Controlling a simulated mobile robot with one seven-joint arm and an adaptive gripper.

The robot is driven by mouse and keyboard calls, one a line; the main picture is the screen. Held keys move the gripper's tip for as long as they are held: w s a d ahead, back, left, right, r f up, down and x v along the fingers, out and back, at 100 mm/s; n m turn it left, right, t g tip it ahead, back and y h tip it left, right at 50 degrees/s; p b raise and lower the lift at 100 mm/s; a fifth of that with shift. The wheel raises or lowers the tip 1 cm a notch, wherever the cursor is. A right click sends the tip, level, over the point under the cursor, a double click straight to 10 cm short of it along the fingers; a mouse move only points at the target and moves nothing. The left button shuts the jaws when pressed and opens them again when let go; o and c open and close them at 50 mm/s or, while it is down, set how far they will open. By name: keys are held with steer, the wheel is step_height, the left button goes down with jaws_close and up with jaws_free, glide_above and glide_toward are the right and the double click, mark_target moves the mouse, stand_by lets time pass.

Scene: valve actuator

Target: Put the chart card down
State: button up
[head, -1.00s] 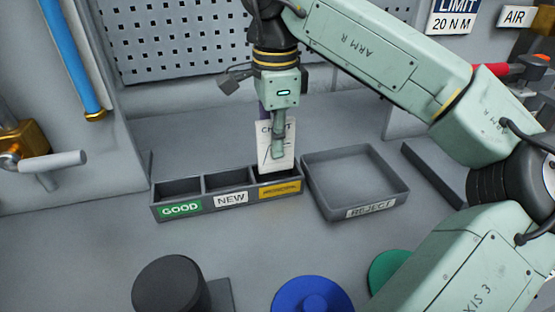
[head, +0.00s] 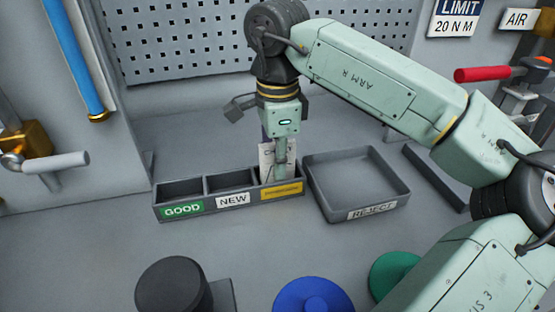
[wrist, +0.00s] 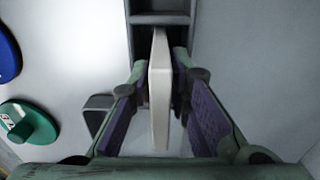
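The chart card (head: 266,165) is white and stands upright in the right compartment of the three-part grey bin (head: 225,204), the one with the yellow label. Its lower part is hidden by the bin's front wall. My gripper (head: 279,172) points down over that compartment, with a finger in front of the card. In the wrist view the card (wrist: 160,95) shows edge-on between the two purple-padded fingers. Gaps show between the pads and the card, so my gripper (wrist: 160,75) is open around it.
The GOOD and NEW compartments look empty. An empty REJECT tray (head: 358,212) stands right of the bin. A black cylinder (head: 172,286), a blue round part (head: 313,295) and a green one (head: 390,270) stand in front. A pegboard (head: 175,40) is behind.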

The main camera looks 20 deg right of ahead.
steer(key=shift+r, duration=0.1)
step_height(320, 180, up, 12)
steer(key=shift+r, duration=0.1)
stand_by(0.4)
steer(key=shift+s, duration=0.1)
